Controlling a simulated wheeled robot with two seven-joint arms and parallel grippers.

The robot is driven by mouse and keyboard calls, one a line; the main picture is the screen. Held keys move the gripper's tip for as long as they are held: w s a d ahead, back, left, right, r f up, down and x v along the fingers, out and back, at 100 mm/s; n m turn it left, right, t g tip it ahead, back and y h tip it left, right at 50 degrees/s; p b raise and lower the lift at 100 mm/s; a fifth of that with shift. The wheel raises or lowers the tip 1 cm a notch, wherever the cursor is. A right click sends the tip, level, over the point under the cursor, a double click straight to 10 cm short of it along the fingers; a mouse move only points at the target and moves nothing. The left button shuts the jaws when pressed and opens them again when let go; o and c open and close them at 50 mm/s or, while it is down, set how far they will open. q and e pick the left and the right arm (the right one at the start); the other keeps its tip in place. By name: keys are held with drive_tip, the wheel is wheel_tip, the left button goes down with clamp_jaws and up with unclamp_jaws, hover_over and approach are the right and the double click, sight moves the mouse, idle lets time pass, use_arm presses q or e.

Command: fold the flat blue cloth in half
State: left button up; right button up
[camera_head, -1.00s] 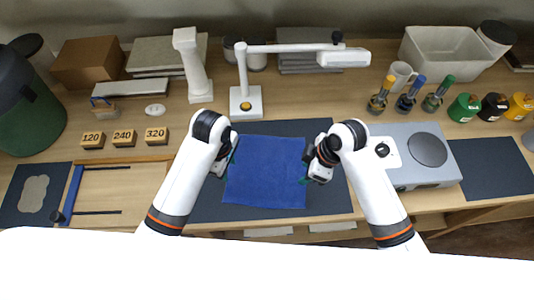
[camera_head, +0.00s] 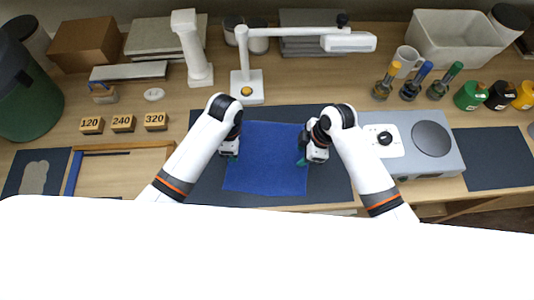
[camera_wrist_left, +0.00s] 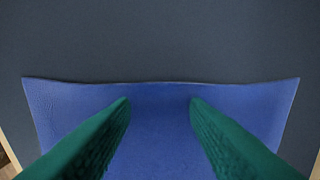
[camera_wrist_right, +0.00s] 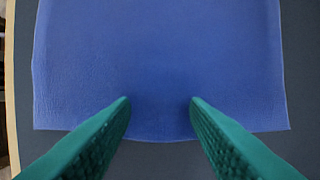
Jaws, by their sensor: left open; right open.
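The blue cloth (camera_head: 266,160) lies flat and unfolded on the dark mat (camera_head: 205,190), between my two grippers. My left gripper (camera_head: 229,156) is at the cloth's left edge. In the left wrist view the open green fingers (camera_wrist_left: 160,105) are over the cloth (camera_wrist_left: 160,125), pointing toward a slightly wavy edge. My right gripper (camera_head: 303,161) is at the cloth's right edge. In the right wrist view its open green fingers (camera_wrist_right: 160,103) are over the cloth (camera_wrist_right: 160,60), near one edge. Both grippers are empty. I cannot tell their exact height above the cloth.
A hot plate (camera_head: 432,150) stands close right of the mat. A white lamp (camera_head: 247,88) stands behind it. Number blocks (camera_head: 123,123) and a wooden frame (camera_head: 120,150) are at the left.

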use_arm(q)
drive_tip(key=shift+f, duration=0.15)
use_arm(e)
drive_tip(key=shift+f, duration=0.15)
use_arm(q)
drive_tip(key=shift+c, duration=0.3)
use_arm(e)
drive_tip(key=shift+f, duration=0.1)
drive_tip(key=shift+c, duration=0.3)
use_arm(q)
clamp_jaws()
use_arm(e)
drive_tip(key=shift+s, duration=0.1)
clamp_jaws()
